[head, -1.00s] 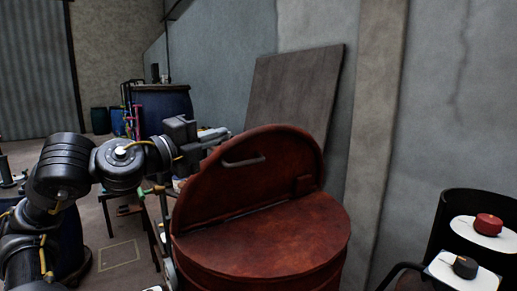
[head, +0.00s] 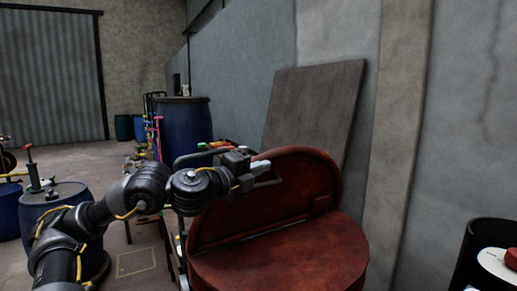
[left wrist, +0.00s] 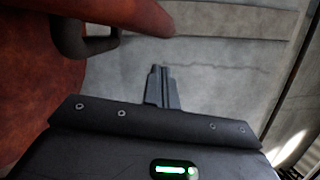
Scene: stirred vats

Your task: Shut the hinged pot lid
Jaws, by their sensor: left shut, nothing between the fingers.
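The reddish-brown round pot (head: 300,262) stands at the lower middle of the head view. Its hinged lid (head: 305,185) stands raised and tilted back. In the left wrist view the lid (left wrist: 35,70) fills the upper left and the dark handle (left wrist: 82,40) juts out. My left gripper's fingers (left wrist: 160,72) are shut and empty, to the right of the handle and apart from it in that picture. My right gripper is out of view.
A grey board (head: 310,110) leans on the wall behind the pot. A large blue barrel (head: 184,125) stands behind my left arm, and a smaller blue drum (head: 55,205) is at the left.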

